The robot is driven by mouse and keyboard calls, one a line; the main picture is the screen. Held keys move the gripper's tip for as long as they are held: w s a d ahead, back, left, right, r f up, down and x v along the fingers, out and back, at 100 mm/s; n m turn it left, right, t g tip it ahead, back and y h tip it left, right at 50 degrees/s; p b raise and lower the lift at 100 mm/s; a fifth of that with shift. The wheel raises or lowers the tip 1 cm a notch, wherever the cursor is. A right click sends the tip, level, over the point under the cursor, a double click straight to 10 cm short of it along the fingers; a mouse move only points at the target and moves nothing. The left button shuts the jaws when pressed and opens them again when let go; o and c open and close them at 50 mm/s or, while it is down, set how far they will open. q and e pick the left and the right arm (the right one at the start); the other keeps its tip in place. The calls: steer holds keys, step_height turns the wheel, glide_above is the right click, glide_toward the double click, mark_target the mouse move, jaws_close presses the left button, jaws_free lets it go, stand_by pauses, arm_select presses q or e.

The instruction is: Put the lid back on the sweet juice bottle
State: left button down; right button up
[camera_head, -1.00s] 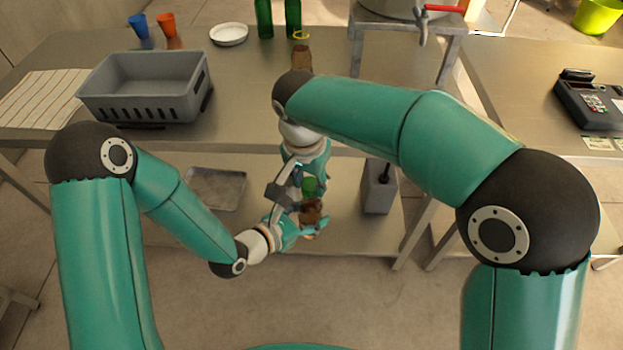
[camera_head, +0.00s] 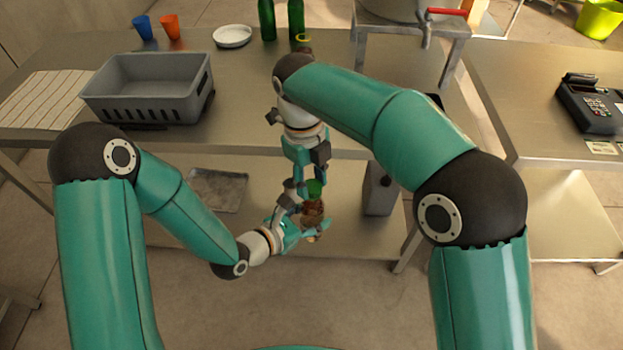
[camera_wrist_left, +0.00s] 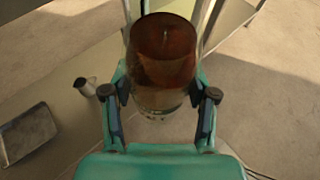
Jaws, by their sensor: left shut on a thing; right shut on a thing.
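My left gripper (camera_head: 312,224) is shut on the juice bottle (camera_head: 312,211), low in front of the table. In the left wrist view the bottle (camera_wrist_left: 163,62) is clear, holds dark red-brown juice and stands between the two fingers. The green lid (camera_head: 315,187) is right above the bottle's top in the head view. My right gripper (camera_head: 311,179) reaches down from above and is shut on the lid. I cannot tell whether lid and bottle touch. The bottle's mouth is not clearly visible.
A grey crate (camera_head: 150,108) stands on the table (camera_head: 235,80) at left. Two green bottles and a brown object with a yellow ring (camera_head: 304,40) stand behind my right arm. The lower shelf holds a metal tray (camera_head: 218,190) and a grey box (camera_head: 379,195).

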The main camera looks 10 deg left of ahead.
steer(key=shift+w, duration=0.15)
steer(key=o, duration=0.7)
steer(key=shift+r, duration=0.1)
steer(key=shift+r, duration=2.2)
steer(key=shift+c, duration=0.4)
